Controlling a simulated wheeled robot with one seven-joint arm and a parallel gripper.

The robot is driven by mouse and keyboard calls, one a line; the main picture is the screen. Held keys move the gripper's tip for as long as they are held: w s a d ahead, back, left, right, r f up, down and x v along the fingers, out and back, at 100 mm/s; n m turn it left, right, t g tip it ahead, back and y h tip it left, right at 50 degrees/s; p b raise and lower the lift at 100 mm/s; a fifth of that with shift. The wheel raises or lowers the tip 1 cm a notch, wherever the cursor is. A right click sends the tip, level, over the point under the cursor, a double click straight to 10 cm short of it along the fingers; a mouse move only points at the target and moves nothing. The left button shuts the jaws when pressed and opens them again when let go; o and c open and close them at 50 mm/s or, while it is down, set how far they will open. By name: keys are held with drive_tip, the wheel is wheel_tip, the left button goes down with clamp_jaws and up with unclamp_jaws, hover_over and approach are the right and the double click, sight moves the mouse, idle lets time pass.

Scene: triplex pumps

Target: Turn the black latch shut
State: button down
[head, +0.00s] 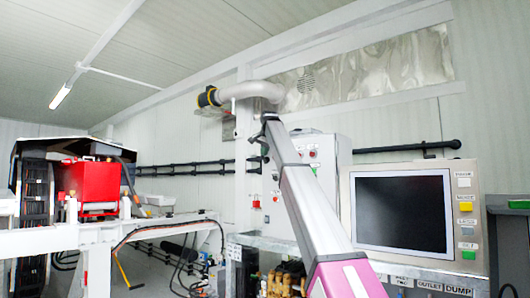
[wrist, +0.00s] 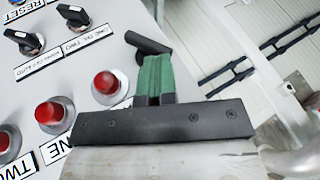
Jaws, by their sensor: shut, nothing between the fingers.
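The black latch (wrist: 148,42) is a short dark handle near the edge of the white control panel in the wrist view. It lies slanted, from upper left to lower right. My gripper (wrist: 155,58) has green fingers pressed together, with nothing between them. The fingertips are right beside the latch's lower side; I cannot tell whether they touch it. In the head view my arm rises in front of the grey control cabinet (head: 327,150), and I cannot make out the latch or the fingers clearly there.
The panel carries red buttons (wrist: 106,84) and black rotary switches (wrist: 73,17) left of my gripper. Black rails (wrist: 255,60) run along the wall at right. In the head view a monitor (head: 403,213) stands right of my arm, and a pipe (head: 255,92) runs above.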

drive_tip(key=shift+w+a+f, duration=0.15)
drive_tip(key=shift+w+a, duration=0.7)
drive_tip(key=shift+a, duration=0.25)
drive_tip(key=shift+r, duration=0.8)
drive_tip(key=shift+r, duration=0.1)
